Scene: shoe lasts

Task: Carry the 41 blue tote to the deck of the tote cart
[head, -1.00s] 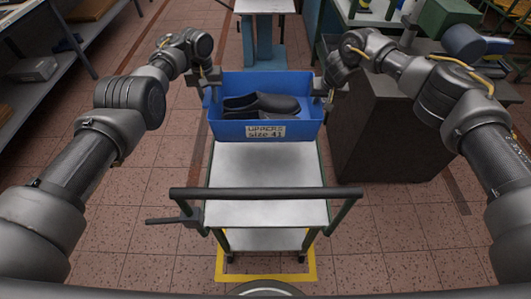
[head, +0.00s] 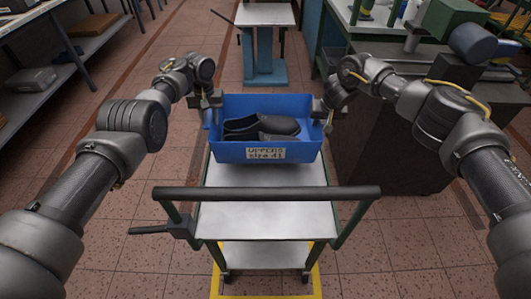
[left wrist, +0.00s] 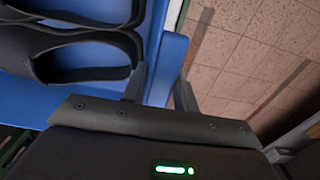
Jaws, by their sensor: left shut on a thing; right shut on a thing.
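The blue tote (head: 228,152), with a label reading size 41, holds dark shoes (head: 262,125). It is level over the far part of the tote cart's white deck (head: 265,217). A shadow lies under it; I cannot tell if its base touches the deck. My left gripper (head: 210,108) is shut on the tote's left wall and my right gripper (head: 321,112) on its right wall. In the left wrist view the blue wall (left wrist: 167,68) runs between the fingers (left wrist: 160,88), with a shoe (left wrist: 80,50) inside.
The cart's dark handle bar (head: 265,193) crosses in front of the deck, on my side. A dark cabinet (head: 385,140) stands close on the right. A blue pedestal table (head: 265,15) stands behind. Shelving (head: 75,45) is at the left. Tiled floor is clear at left.

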